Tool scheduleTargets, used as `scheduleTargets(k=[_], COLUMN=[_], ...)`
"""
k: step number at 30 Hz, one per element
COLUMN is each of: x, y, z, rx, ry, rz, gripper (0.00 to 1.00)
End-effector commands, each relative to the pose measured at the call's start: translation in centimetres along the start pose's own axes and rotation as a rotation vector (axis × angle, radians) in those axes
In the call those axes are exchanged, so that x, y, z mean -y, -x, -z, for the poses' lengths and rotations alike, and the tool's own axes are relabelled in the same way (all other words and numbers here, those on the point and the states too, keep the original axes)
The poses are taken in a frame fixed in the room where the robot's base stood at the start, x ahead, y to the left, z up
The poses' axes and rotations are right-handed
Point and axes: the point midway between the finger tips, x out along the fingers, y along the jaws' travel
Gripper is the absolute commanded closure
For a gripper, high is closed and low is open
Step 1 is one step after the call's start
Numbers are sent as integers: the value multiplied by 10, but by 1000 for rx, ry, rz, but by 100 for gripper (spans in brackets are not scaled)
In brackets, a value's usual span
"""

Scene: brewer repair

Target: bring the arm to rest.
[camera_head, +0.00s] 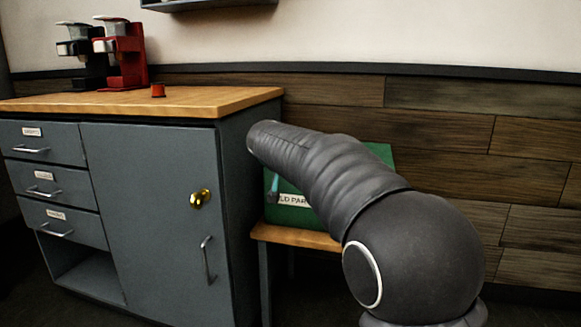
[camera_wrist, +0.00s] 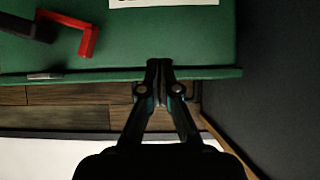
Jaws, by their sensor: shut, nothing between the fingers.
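My gripper (camera_wrist: 160,66) is shut and empty in the wrist view, its two fingertips together over the rim of the green bin. In the head view my arm stretches to the left in front of the green bin (camera_head: 372,150) and hides much of it. Only a small part of my gripper (camera_head: 273,186) shows there, below the arm's far end, close to the bin's label.
The bin, its label partly reading "LD PAR", stands on a small wooden table (camera_head: 290,236) beside a grey cabinet (camera_head: 145,200). A red part (camera_wrist: 85,35) and a black part (camera_wrist: 25,27) show against the green. Red (camera_head: 127,55) and black (camera_head: 83,52) brewers and a red cup (camera_head: 158,90) stand on the counter.

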Motion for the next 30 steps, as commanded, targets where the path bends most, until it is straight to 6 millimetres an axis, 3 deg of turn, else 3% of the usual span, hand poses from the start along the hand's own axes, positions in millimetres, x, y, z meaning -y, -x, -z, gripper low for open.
scheduleTargets(k=[5,9,14,20,30], x=[3,-1,-25,-77,-168], y=[0,-13,3,50,156], z=[-10,-62,-115,-163,-233], rx=[29,147,282,419,564], ry=[126,266,386,468,469], rz=[6,14,43,94,194], gripper=[100,100,100,100,100])
